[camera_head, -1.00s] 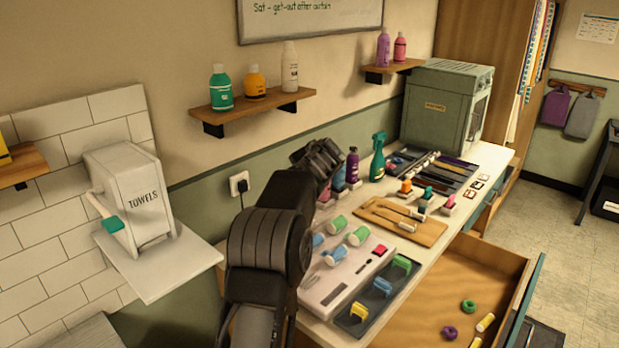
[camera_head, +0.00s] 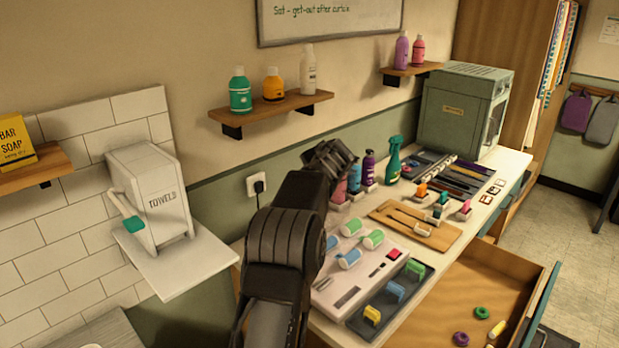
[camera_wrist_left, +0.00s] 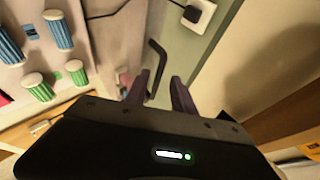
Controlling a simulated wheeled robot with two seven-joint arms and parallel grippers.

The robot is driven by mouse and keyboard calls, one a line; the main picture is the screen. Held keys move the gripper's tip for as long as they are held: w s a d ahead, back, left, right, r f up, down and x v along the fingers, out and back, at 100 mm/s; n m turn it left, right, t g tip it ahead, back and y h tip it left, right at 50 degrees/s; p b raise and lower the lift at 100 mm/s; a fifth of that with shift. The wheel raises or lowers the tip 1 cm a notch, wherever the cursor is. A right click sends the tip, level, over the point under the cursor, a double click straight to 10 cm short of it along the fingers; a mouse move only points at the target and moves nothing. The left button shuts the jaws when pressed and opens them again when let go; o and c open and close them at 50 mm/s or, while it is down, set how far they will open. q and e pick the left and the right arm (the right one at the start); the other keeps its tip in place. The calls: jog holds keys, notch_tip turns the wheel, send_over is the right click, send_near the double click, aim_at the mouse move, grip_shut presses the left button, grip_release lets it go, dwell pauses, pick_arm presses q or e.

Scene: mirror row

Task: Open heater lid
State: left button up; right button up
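The heater looks like the white roller base (camera_head: 335,292) with blue and green rollers (camera_head: 348,259) and a red switch (camera_head: 395,253); its rollers also show at the left of the left wrist view (camera_wrist_left: 58,30). No lid covers the rollers. A dark bent bar (camera_wrist_left: 160,60), like a handle, shows beyond my left fingers; what it is fixed to is unclear. My left gripper (camera_head: 335,160) is near the wall, behind and above the rollers. In the wrist view its fingers (camera_wrist_left: 160,88) are apart, with no held thing visible. My right gripper is out of view.
Bottles (camera_head: 368,168) stand just right of my left gripper. A plug (camera_head: 259,184) is on the wall. A tray of coloured clips (camera_head: 375,325) lies in front of the rollers. An open drawer (camera_head: 470,290) juts out at the right. A towel box (camera_head: 155,195) stands left.

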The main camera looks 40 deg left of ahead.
pick_arm(q)
jog(key=shift+d, duration=0.1)
jog(key=shift+s+d+r+b, duration=0.1)
jog(key=shift+d+b, duration=0.05)
jog(key=shift+b, duration=0.15)
jog(key=b+v, duration=0.2)
jog(key=v, duration=0.5)
jog(key=shift+b, duration=0.35)
